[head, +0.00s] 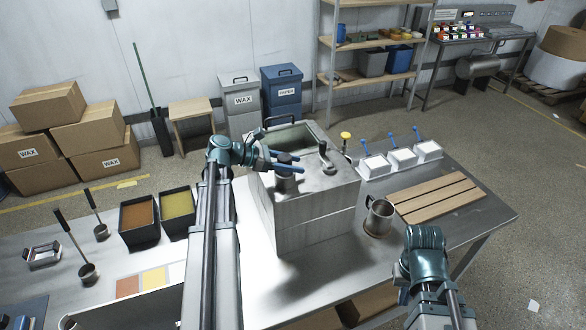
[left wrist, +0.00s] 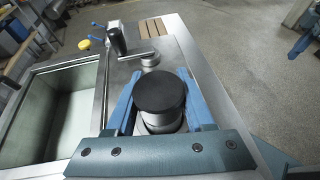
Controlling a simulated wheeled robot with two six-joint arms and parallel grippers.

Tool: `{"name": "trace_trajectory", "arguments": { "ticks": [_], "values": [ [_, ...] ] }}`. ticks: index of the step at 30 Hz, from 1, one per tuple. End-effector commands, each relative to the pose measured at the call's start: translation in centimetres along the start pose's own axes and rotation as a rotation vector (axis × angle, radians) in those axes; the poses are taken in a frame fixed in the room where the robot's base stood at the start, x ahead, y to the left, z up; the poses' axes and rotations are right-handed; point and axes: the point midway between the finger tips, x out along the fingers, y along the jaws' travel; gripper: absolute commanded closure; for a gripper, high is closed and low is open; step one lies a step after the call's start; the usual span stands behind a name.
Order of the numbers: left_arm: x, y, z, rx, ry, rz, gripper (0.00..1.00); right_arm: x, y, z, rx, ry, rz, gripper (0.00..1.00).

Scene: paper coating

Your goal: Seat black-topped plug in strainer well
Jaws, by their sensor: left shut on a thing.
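The black-topped plug (head: 285,160) has a round black cap over a pale metal body, and stands upright at the front of the steel tank's top. In the left wrist view the plug (left wrist: 160,94) sits between the two blue fingers. My left gripper (head: 285,164) is shut on the plug, reaching it from the left. The strainer well is not clearly seen; the plug and fingers cover the spot below, so I cannot tell whether the plug's lower end is inside it. My right arm's teal end section shows at lower right; its fingertips cannot be made out.
The steel tank (head: 312,225) has an open basin behind the plug and a black-knobbed crank (head: 325,155) to the right. A metal mug (head: 379,217), a wooden slatted rack (head: 436,197) and white trays with blue handles (head: 401,157) stand right of the tank.

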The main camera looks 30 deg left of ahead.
Motion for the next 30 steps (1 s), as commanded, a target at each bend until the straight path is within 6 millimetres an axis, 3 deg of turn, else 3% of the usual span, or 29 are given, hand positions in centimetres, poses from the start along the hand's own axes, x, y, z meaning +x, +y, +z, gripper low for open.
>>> {"name": "trace_trajectory", "arguments": {
  "ticks": [8,9,14,25,30],
  "values": [
    [0.1,0.0,-0.2,0.000,0.000,0.000,1.00,0.2,0.0,0.0,-0.001,0.000,0.000,1.00],
    [0.1,0.0,-0.2,0.000,0.000,0.000,0.45,0.2,0.0,0.0,-0.001,0.000,0.000,1.00],
    [0.1,0.0,-0.1,0.000,0.000,0.000,0.17,0.1,0.0,0.0,-0.001,0.000,0.000,1.00],
    [-0.2,0.0,0.4,0.000,0.000,0.000,0.17,-0.5,0.0,0.0,0.000,0.000,0.000,1.00],
    [-3.1,0.1,0.5,-0.002,0.000,0.004,0.17,-1.6,0.1,0.1,0.002,0.000,-0.001,1.00]
  ]
}}
